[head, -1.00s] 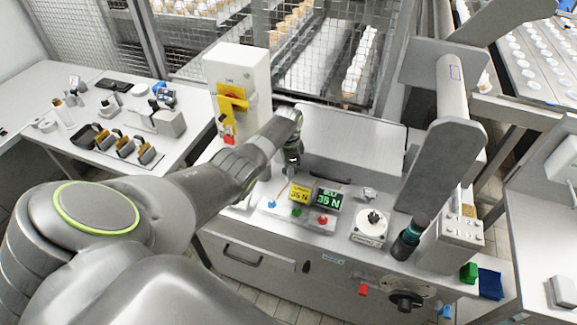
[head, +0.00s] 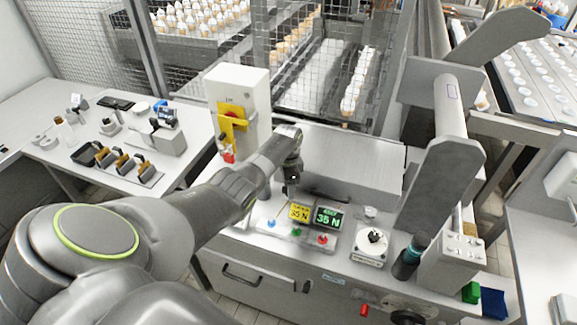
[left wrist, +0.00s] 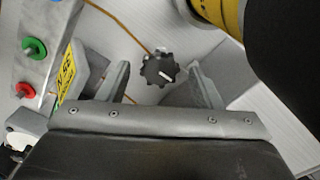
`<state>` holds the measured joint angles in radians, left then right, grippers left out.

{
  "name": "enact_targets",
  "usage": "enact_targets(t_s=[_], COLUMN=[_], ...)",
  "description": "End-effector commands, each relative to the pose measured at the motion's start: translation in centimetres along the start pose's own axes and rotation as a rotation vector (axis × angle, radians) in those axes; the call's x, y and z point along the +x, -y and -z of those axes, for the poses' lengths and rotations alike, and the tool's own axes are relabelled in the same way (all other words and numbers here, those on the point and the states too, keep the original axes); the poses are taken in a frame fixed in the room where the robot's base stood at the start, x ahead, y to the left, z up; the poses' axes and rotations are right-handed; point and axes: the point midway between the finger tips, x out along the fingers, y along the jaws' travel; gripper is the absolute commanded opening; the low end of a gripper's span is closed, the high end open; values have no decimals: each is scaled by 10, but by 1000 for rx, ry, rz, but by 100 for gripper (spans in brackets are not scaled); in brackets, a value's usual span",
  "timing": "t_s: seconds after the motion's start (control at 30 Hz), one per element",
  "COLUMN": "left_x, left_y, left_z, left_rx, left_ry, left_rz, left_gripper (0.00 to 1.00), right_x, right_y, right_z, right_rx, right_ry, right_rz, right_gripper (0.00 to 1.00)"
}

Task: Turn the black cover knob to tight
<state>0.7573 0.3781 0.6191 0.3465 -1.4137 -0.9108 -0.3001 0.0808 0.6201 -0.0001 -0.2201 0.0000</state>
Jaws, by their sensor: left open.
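My left gripper (left wrist: 158,78) is open, with one finger on each side of the knob and gaps visible on both sides. In the head view my left gripper (head: 291,188) points down just behind the yellow display (head: 299,212). The knob is hidden there behind the gripper and display. I cannot read any tight marking. My right gripper is not in view.
A green 35 N display (head: 328,217) and a button panel with blue, green and red buttons (head: 322,240) stand close in front of the gripper. A white dial unit (head: 369,257) is to the right. A switch box (head: 238,95) stands behind left.

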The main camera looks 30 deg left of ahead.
Motion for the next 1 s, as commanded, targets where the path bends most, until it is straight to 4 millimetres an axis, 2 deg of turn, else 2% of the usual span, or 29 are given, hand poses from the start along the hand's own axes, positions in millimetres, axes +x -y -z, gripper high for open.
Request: enact_targets(t_s=[0.37,0.8,1.0], left_x=[-58,-148,-166], left_y=[1,1,0], left_z=[0,1,1], left_rx=[1,2,1], left_ry=[-3,-3,-2], left_rz=[5,5,3], left_gripper=[59,59,59], right_x=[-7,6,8], right_y=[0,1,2], right_z=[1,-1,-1], right_rx=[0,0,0], right_ry=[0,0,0], right_rz=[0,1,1], right_gripper=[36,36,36])
